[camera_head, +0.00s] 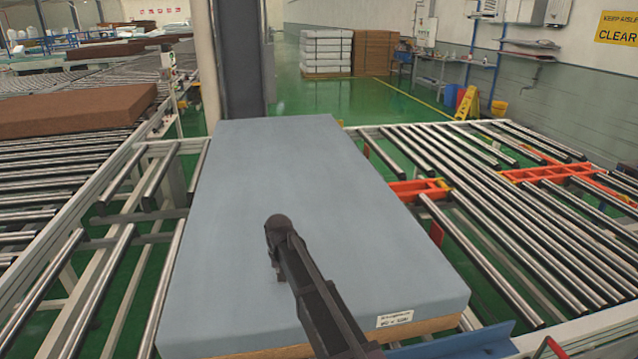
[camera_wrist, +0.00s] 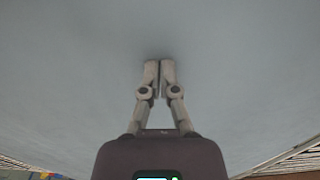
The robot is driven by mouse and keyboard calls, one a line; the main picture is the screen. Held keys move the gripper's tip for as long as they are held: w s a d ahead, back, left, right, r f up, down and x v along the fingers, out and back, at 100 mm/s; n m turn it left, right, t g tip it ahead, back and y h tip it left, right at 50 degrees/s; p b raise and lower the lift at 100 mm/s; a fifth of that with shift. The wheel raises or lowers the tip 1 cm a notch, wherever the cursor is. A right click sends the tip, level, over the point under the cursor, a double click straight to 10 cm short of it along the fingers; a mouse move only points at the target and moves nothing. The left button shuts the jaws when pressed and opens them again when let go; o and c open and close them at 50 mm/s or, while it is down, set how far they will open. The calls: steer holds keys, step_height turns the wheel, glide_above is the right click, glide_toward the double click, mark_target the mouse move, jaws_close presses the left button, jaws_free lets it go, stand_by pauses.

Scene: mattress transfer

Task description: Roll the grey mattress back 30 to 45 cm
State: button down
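The grey mattress (camera_head: 275,175) lies flat and lengthwise on the rollers in the middle of the head view, with a white label (camera_head: 394,318) on its near end. A tan layer shows under its near edge. My arm reaches over the near end. My gripper (camera_head: 277,274) is over the mattress's near half, pointing down, and is mostly hidden by my wrist there. In the wrist view my gripper (camera_wrist: 160,72) has its two fingers together with nothing visible between them. The grey mattress surface (camera_wrist: 70,85) fills most of that view. I cannot tell whether the fingertips touch it.
Roller conveyors run on the left and right (camera_head: 500,210), with orange brackets (camera_head: 420,190) on the right one. A brown mattress (camera_head: 75,110) lies at the left. A grey pillar (camera_head: 238,60) stands just behind the mattress's far end. A blue beam (camera_head: 460,345) is at the near right.

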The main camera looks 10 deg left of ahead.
mark_target(261, 285)
steer(key=shift+s+a+f, duration=0.15)
steer(key=shift+s+a, duration=0.3)
steer(key=shift+a, duration=0.1)
steer(key=shift+s, duration=0.1)
steer(key=shift+s+a, duration=0.2)
steer(key=shift+a, duration=0.55)
steer(key=shift+s+a, duration=0.15)
steer(key=shift+a, duration=0.6)
steer(key=shift+s+a, duration=0.2)
steer(key=shift+a, duration=0.75)
steer(key=shift+w+r, duration=0.1)
steer(key=shift+r, duration=0.1)
steer(key=shift+a, duration=0.2)
